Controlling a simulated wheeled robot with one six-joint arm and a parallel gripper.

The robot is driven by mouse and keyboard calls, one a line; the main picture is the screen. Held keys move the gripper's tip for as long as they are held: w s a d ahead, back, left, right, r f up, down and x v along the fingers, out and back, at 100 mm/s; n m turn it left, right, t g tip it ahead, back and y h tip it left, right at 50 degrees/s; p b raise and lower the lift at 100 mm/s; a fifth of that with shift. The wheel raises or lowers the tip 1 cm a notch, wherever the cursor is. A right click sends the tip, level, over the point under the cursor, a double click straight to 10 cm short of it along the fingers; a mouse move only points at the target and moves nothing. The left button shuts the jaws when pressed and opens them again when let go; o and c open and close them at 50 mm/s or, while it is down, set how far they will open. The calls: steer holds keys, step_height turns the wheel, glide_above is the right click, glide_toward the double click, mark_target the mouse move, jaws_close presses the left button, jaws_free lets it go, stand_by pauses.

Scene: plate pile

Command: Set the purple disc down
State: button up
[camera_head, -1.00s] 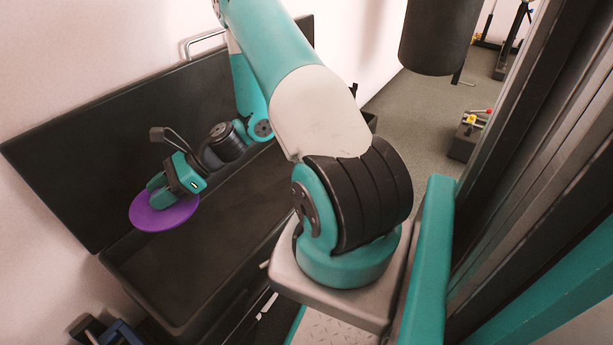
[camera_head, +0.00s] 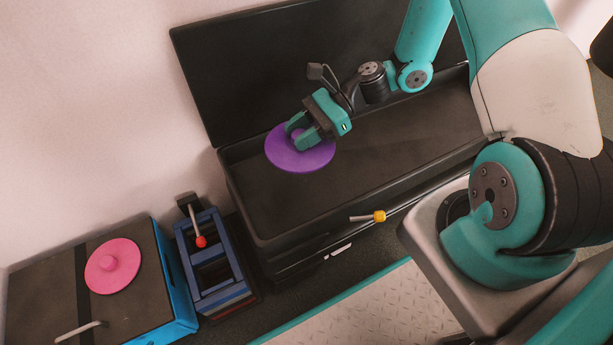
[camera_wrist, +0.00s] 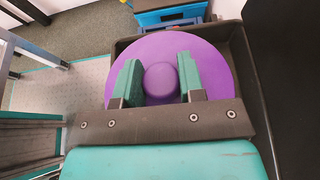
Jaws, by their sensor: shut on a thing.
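The purple disc (camera_head: 286,156) is a flat round plate with a raised knob at its middle. My gripper (camera_head: 300,135) is shut on that knob, and the disc hangs at the left end of the open black chest in the head view. In the wrist view the disc (camera_wrist: 165,48) fills the middle, with the two teal fingers of my gripper (camera_wrist: 161,84) on either side of its knob. I cannot tell whether the disc touches anything below it. A pink disc (camera_head: 113,266) with a knob lies flat on a blue cabinet (camera_head: 176,290) at the lower left.
The black chest (camera_head: 262,215) has its lid raised against the wall and a bare interior. A blue frame with a red-knobbed lever (camera_head: 201,242) stands between chest and cabinet. A yellow-tipped handle (camera_head: 378,216) sticks out at the chest's front. A handle (camera_head: 80,331) lies on the cabinet top.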

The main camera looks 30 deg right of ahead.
step_height(320, 180, down, 17)
steer(key=b, duration=0.7)
steer(key=shift+r, duration=0.3)
steer(key=o, duration=1)
